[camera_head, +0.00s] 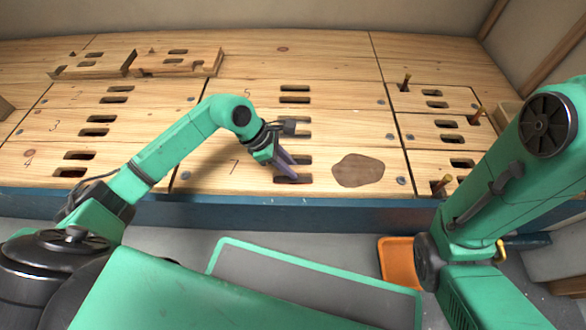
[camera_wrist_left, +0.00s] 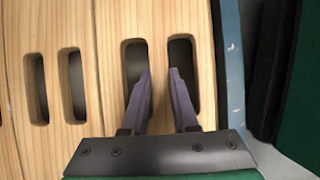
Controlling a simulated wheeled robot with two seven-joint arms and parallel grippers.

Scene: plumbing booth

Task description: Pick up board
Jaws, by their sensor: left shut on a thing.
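The light wooden board marked 7 (camera_head: 212,172) lies at the front edge of the bench, with two long slots and a brown patch (camera_head: 357,170). My left gripper (camera_head: 287,168) is at the slots. In the left wrist view its two purple fingers (camera_wrist_left: 160,78) reach one into each slot. They are shut on the wood strip between the slots of this board (camera_wrist_left: 110,75). The fingertips' depth in the slots is hard to tell. The board appears level with its neighbours. My right arm shows at the right, but its gripper is out of view.
Slotted boards fill the bench, with two loose pieces (camera_head: 178,62) on top at the back left. Upright wooden pegs (camera_head: 475,115) stand at the right. The blue bench edge (camera_head: 330,213) runs along the front. An orange bin (camera_head: 397,262) is on the floor.

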